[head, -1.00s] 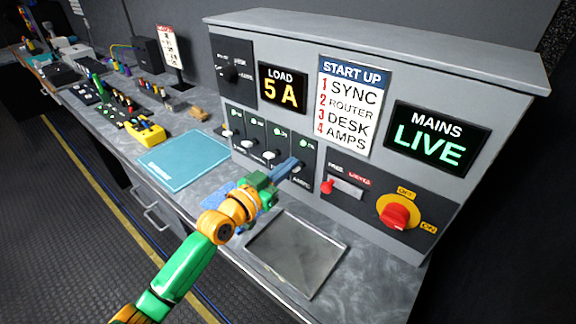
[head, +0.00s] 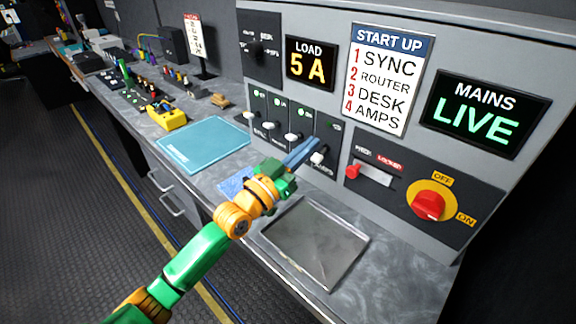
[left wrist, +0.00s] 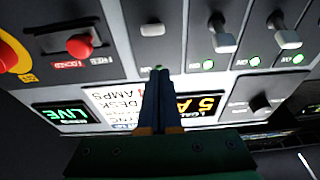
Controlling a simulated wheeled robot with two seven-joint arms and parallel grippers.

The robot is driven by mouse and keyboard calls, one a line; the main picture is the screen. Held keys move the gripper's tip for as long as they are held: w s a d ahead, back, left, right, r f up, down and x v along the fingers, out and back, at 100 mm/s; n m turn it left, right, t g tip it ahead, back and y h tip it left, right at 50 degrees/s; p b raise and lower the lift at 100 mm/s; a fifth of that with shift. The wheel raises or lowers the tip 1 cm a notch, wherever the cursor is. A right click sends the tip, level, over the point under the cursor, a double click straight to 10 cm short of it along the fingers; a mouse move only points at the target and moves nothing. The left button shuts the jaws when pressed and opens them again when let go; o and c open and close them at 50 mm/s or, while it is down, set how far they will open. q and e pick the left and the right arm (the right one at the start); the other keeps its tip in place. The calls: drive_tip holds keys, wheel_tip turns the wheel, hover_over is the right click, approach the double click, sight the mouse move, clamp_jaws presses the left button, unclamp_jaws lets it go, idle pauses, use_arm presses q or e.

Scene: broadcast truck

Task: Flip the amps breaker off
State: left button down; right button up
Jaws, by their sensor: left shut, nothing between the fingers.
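The amps breaker (head: 318,158) is the rightmost of the row of white-levered breakers on the grey panel. In the left wrist view, upside down, its lever (left wrist: 152,30) looks shorter and sits differently from the neighbouring levers (left wrist: 222,42). In the head view it sits low, near its label. Its lamp looks dim in the head view; a little green shows by the fingertips in the wrist view. My left gripper (head: 315,145) is shut and empty, its tips just above the amps lever; contact cannot be told. The right gripper is not in view.
The load display (head: 311,64) reads 5 A and the mains display (head: 486,112) reads LIVE. A red rotary switch (head: 428,205) and a red-knobbed slider (head: 354,171) are to the right. A metal tray (head: 315,243) and blue mat (head: 204,144) lie on the counter.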

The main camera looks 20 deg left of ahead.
use_arm(q)
drive_tip(key=s+a+f+b, duration=0.3)
drive_tip(key=s+f+b, duration=0.1)
drive_tip(key=s, duration=0.4)
drive_tip(key=shift+f+b, duration=0.4)
drive_tip(key=shift+f, duration=0.25)
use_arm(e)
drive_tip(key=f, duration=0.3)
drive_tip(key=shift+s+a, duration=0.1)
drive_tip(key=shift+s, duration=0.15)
